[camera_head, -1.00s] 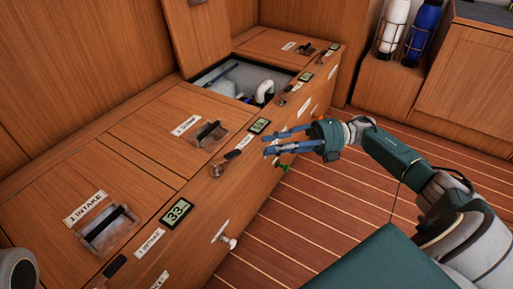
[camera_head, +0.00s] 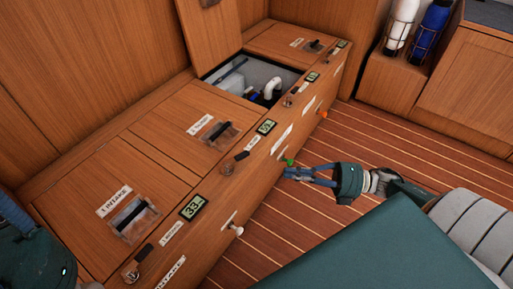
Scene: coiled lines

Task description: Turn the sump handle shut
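Three small handles stand on the front face of the wooden locker: a white one (camera_head: 236,229) nearest, a green one (camera_head: 288,162) in the middle and an orange one (camera_head: 322,113) farthest. The front labels are too small or slanted for me to tell which is the sump handle. My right gripper (camera_head: 287,173) is close to the green handle, just below it in the picture, with its blue fingers pointing left and a narrow gap between them. It holds nothing visible; contact is unclear. My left gripper (camera_head: 10,212) is partly in view at the left edge, its fingertips cut off.
The locker top (camera_head: 150,160) has latched hatches and small green displays. One hatch is open, its lid (camera_head: 210,35) raised, with a white hose (camera_head: 271,88) inside. White and blue bottles (camera_head: 432,30) stand in racks at the back right. The striped floor (camera_head: 390,140) is clear.

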